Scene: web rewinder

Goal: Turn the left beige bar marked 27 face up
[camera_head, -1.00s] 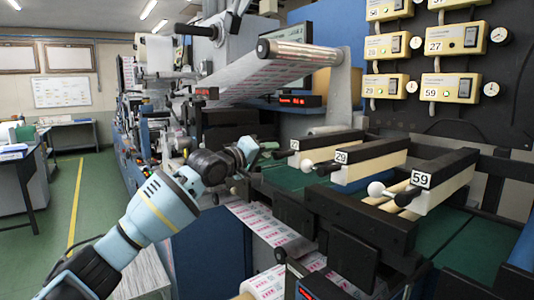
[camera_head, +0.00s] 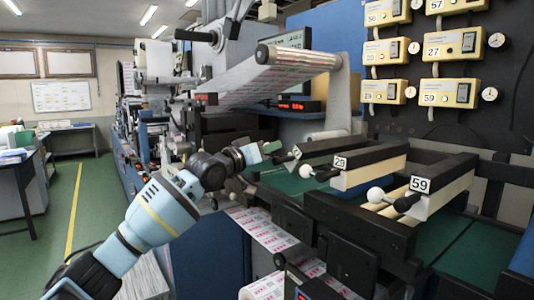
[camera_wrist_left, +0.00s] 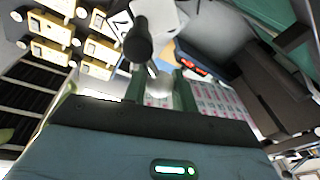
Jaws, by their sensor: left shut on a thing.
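The left bar (camera_head: 335,146) is a dark beam with a pale lower side. Its small label (camera_head: 297,153) looks tilted and its number is unreadable in the head view. In the left wrist view, part of a numbered label (camera_wrist_left: 121,24) shows beside a black handle (camera_wrist_left: 138,42) that ends at a white ball (camera_wrist_left: 158,86). My left gripper (camera_head: 272,147) is at the near end of this bar. Its green fingers (camera_wrist_left: 158,92) are shut on the white ball. In the head view the gripper hides most of the ball. My right gripper is not in view.
Beige numbered boxes (camera_head: 452,47) hang on the dark panel. A printed web (camera_head: 262,232) runs below my left arm.

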